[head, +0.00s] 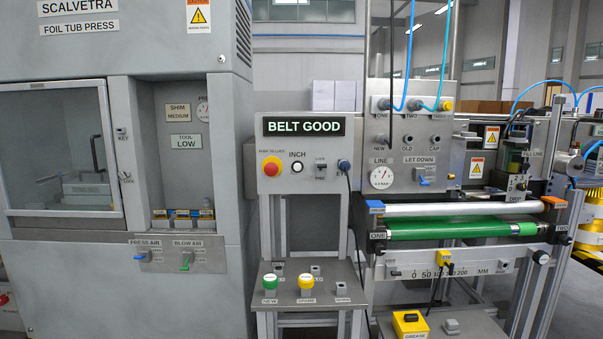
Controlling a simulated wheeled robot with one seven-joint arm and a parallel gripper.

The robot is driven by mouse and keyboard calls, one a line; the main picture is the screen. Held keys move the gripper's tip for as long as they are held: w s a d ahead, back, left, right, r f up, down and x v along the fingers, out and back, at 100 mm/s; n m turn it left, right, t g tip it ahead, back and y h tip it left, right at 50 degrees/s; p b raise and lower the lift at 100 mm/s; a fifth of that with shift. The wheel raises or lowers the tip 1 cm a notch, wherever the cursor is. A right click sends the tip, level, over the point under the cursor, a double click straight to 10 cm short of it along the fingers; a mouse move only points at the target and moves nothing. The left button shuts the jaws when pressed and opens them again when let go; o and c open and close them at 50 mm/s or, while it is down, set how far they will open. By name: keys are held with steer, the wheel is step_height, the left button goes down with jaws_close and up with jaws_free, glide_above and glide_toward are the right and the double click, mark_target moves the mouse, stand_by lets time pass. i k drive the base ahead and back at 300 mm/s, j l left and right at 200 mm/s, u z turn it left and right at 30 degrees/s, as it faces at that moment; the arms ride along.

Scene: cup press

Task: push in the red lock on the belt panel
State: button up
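The belt panel (328,181) is a grey box on a stand in the middle of the head view, under a black sign (304,126) reading BELT GOOD. At its left sits the red lock (271,166), a round red mushroom button on a yellow ring, with a small label above it too fine to read surely. Whether the button is in or out cannot be told from this front view. Nothing covers it. My gripper is not in view.
Right of the red button are a white INCH button (297,167), a small black switch (321,172) and a blue plug (344,165) with a hanging cable. A low shelf (310,291) with green and yellow knobs stands below. The green belt roller (450,228) juts out at right.

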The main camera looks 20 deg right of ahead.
mark_target(270, 168)
steer(key=i+j, duration=0.45)
steer(key=i, duration=0.15)
steer(key=i+j, duration=0.45)
steer(key=i, duration=0.15)
steer(key=i+j, duration=0.45)
steer(key=i, duration=0.15)
